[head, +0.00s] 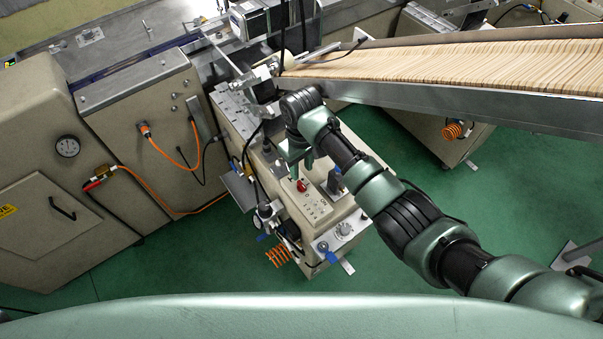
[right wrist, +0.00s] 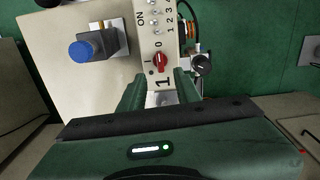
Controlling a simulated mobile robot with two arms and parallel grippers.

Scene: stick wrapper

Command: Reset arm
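My right arm reaches in from the lower right of the head view, its gripper (head: 293,166) pointing down over the control panel (head: 318,209) of the beige machine. In the right wrist view the two green fingers of the right gripper (right wrist: 160,85) stand apart with a gap between them. A red rotary switch (right wrist: 160,58) marked 0 and 1 shows just beyond the fingertips; the head view shows it too (head: 302,186), close to the gripper. The fingers do not appear to hold it. My left gripper is in neither view.
A blue knob (right wrist: 80,51) on a grey mount and a black knob (right wrist: 202,64) flank the panel in the wrist view. A feeder trough (head: 450,95) full of wooden sticks lies behind my arm. Orange-cabled cabinets (head: 60,170) stand at left. Green floor (head: 180,260) is open in front.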

